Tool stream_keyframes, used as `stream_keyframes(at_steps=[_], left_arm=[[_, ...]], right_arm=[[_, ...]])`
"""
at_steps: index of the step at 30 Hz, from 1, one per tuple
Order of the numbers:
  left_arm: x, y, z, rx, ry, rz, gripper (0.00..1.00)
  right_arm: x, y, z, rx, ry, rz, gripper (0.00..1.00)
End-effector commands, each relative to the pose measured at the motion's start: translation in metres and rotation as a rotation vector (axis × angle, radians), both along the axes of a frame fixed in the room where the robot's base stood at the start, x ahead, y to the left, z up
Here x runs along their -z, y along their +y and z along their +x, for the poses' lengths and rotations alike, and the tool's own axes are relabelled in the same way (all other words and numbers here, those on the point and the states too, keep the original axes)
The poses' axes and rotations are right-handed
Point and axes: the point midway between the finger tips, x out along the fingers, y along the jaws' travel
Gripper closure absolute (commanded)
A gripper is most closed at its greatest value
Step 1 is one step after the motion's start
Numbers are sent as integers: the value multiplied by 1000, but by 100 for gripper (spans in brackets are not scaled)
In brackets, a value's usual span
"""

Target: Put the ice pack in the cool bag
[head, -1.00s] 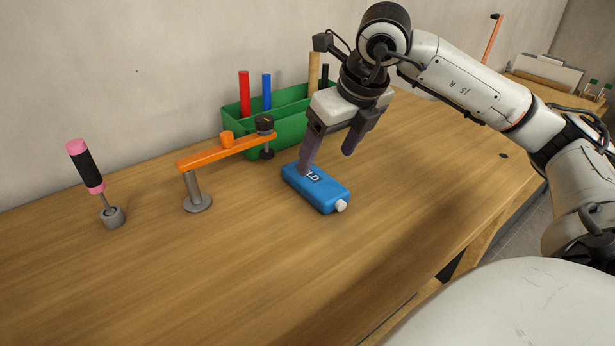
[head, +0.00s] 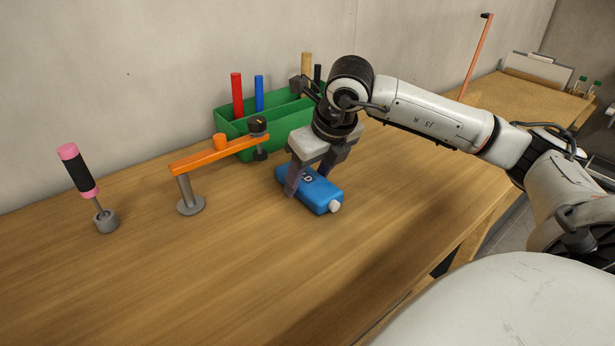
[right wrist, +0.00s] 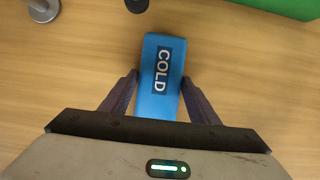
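The ice pack (head: 318,194) is a blue flat block with a white cap, lying on the wooden table. In the right wrist view the ice pack (right wrist: 161,85) shows its COLD label. My right gripper (head: 309,180) points down over it, with one finger on each side. In the right wrist view the fingertips of this gripper (right wrist: 160,76) are spread and very close to the pack's sides; contact is not clear. No cool bag shows in either view. My left gripper is out of view.
A green bin (head: 270,125) with colored rods stands behind the pack. An orange bar (head: 215,154) on a metal post stands to its left. Farther left is a pink and black handle (head: 77,172) on a grey base. The front table is clear.

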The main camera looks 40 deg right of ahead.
Motion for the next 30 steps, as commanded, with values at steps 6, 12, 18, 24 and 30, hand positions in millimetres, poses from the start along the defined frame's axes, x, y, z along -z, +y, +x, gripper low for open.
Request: stream_keyframes(at_steps=[6,12,18,24,30], left_arm=[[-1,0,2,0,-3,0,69],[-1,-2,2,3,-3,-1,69],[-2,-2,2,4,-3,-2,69],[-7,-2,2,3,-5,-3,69],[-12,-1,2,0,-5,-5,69]], right_arm=[[0,0,0,0,0,0,81],[-2,0,0,1,-3,0,86],[-11,0,1,1,-6,1,86],[-46,0,2,1,-10,1,86],[-98,1,2,0,-10,3,86]])
